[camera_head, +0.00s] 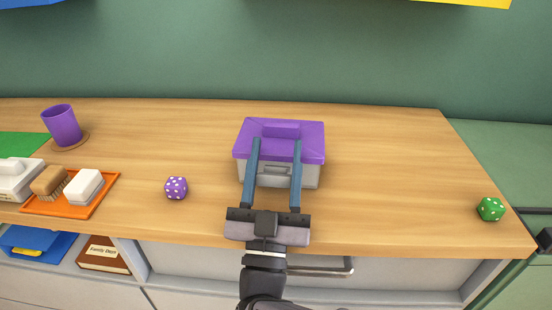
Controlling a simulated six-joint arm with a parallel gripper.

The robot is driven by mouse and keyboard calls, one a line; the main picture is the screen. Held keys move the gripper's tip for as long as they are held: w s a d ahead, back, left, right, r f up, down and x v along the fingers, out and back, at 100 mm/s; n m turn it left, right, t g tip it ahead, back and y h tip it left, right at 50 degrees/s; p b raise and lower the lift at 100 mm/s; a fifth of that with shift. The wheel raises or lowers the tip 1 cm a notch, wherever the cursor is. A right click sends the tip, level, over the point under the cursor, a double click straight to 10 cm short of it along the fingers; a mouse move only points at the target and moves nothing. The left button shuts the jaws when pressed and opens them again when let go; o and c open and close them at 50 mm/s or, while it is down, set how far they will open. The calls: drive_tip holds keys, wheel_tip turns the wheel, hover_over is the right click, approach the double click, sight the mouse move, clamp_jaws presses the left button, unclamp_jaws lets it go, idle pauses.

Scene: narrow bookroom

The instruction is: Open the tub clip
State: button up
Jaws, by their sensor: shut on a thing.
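The tub (310,174) is a grey box with a purple lid (312,150), standing upright near the middle of the wooden counter. Its grey clip (273,171) is on the front wall, below the lid's rim, seen between my fingers. My gripper (276,142) comes in from the front, with its two long blue fingers on either side of the clip. It is shut on the clip, as far as I can see; the contact itself is partly hidden. The fingertips overlap the front of the lid in this view. The lid lies flat on the tub.
A purple die (176,188) lies left of the tub, and a green die (490,209) near the right edge. A purple cup (62,125) stands back left. The counter (395,170) right of the tub is clear.

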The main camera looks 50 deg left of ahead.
sight(274, 180)
drive_tip(key=o, duration=1.1)
drive_tip(key=shift+c, duration=0.2)
drive_tip(key=shift+b+v, duration=0.5)
drive_tip(key=shift+v, duration=3.15)
